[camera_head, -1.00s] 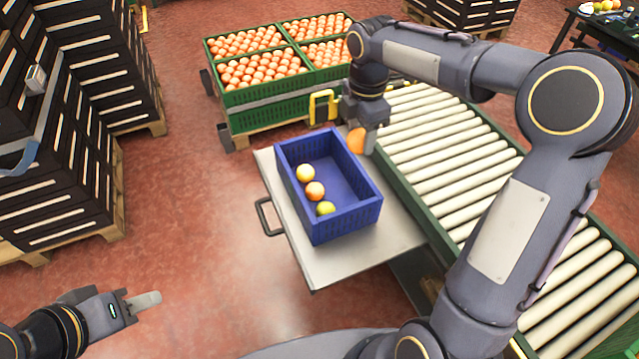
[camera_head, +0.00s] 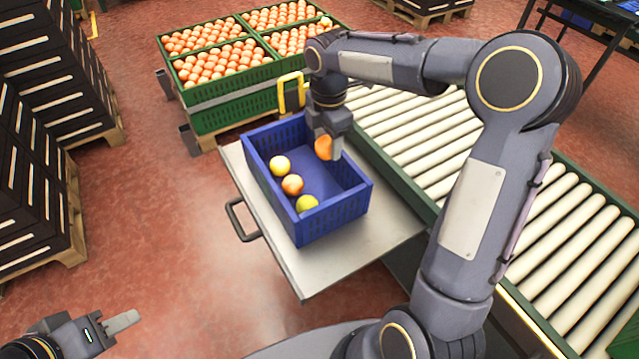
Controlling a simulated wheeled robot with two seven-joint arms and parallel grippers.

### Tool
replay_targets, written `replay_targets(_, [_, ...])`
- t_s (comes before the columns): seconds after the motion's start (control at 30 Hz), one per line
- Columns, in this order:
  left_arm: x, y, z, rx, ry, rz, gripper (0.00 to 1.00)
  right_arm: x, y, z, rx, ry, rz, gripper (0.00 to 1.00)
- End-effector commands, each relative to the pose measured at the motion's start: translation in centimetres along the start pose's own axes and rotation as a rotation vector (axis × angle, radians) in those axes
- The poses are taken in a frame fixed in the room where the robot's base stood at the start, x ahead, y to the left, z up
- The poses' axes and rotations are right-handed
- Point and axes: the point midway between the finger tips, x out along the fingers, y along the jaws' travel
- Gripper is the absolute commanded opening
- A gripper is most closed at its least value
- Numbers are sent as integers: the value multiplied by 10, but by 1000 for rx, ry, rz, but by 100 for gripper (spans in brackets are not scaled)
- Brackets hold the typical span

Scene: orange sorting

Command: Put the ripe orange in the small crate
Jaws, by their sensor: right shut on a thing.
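A deep-orange orange (camera_head: 324,147) is held in my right gripper (camera_head: 330,148), over the far right part of the small blue crate (camera_head: 335,215). The fingers are shut on it, partly hiding it. The blue crate stands on a grey metal table. Inside it lie a pale yellow-orange fruit (camera_head: 281,166), an orange-red one (camera_head: 292,185) and a yellow-green one (camera_head: 307,204), in a row along its left side. My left gripper (camera_head: 122,322) is at the lower left, far from the crate; its finger opening is not clear.
Large green crates (camera_head: 225,110) full of oranges stand on a pallet behind the table. A roller conveyor (camera_head: 430,130) runs along the right. Stacked dark crates (camera_head: 40,170) stand at the left. The metal table (camera_head: 320,275) has bare space in front of the crate.

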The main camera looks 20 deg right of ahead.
Motion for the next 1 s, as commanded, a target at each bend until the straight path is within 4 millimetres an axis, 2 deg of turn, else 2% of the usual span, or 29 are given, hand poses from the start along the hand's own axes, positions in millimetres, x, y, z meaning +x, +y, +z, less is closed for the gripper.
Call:
replay_targets(0.03, [7,-3,3,0,0,0,36,20,-1,0,0,1,-6,26])
replay_targets(0.2, [15,-7,7,0,0,0,36,57,0,0,0,1,-2,26])
replay_targets(0.47, [19,-9,10,0,0,0,36,81,0,0,0,1,-2,26])
replay_targets(0.73, [30,-14,15,0,0,0,36,127,0,0,0,1,-2,26])
replay_targets(0.83, [31,-14,16,0,0,0,36,134,0,0,0,1,0,26])
replay_targets(1.0, [31,-14,16,0,0,0,36,133,0,0,0,0,1,26])
